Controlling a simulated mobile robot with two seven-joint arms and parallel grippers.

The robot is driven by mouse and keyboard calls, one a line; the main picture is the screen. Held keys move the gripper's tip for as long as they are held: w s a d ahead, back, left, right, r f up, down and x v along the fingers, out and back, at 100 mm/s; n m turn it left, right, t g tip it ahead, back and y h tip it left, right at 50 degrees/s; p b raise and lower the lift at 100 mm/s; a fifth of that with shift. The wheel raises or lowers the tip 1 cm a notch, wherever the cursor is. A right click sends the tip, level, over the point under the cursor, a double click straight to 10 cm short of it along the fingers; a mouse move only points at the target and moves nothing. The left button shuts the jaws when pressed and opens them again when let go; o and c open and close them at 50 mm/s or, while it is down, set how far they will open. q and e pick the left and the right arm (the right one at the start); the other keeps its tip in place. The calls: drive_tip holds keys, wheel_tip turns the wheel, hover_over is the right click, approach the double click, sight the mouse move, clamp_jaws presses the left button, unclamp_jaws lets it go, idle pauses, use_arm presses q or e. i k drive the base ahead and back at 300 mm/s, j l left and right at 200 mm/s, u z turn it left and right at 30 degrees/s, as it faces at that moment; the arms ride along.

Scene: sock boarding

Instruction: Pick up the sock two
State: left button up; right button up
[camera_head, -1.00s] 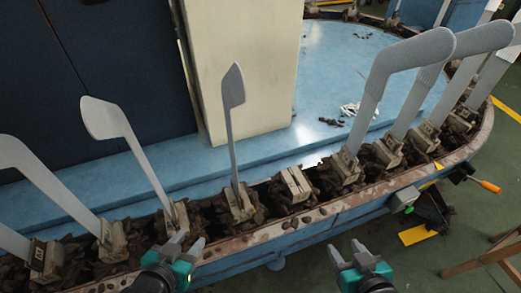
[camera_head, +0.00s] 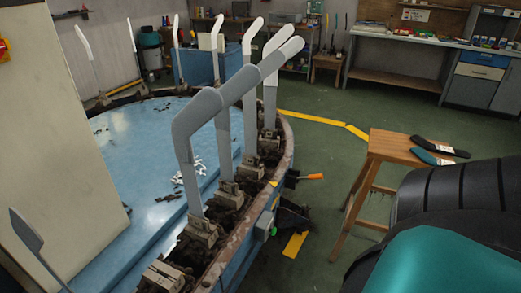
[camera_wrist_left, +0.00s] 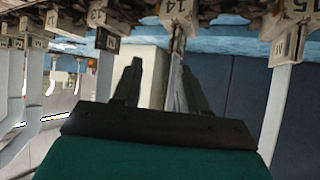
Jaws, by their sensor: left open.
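I cannot tell which one is sock two. My left gripper (camera_wrist_left: 160,78) is open and empty in the left wrist view, close to the numbered holders and away from the stool.
A blue machine table (camera_head: 135,150) carries upright grey boards (camera_head: 190,165) in holders along its curved rim. An orange-handled lever (camera_head: 310,177) sticks out from the rim. A workbench (camera_head: 400,85) stands behind.

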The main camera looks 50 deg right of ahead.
sight(424, 155)
drive_tip(key=z, duration=2.9)
drive_tip(key=i+l+u, duration=0.1)
drive_tip(key=u, duration=0.3)
drive_tip(key=i+l+u, duration=0.1)
drive_tip(key=u, duration=0.3)
drive_tip(key=i+l+u, duration=0.25)
drive_tip(key=l, duration=0.2)
drive_tip(key=l+u, duration=0.2)
drive_tip(key=l, duration=0.25)
drive_tip(key=i+l+u, duration=0.2)
drive_tip(key=l, duration=1.15)
drive_tip(key=l+u, duration=0.2)
drive_tip(key=l, duration=1.15)
drive_tip(key=i, duration=0.05)
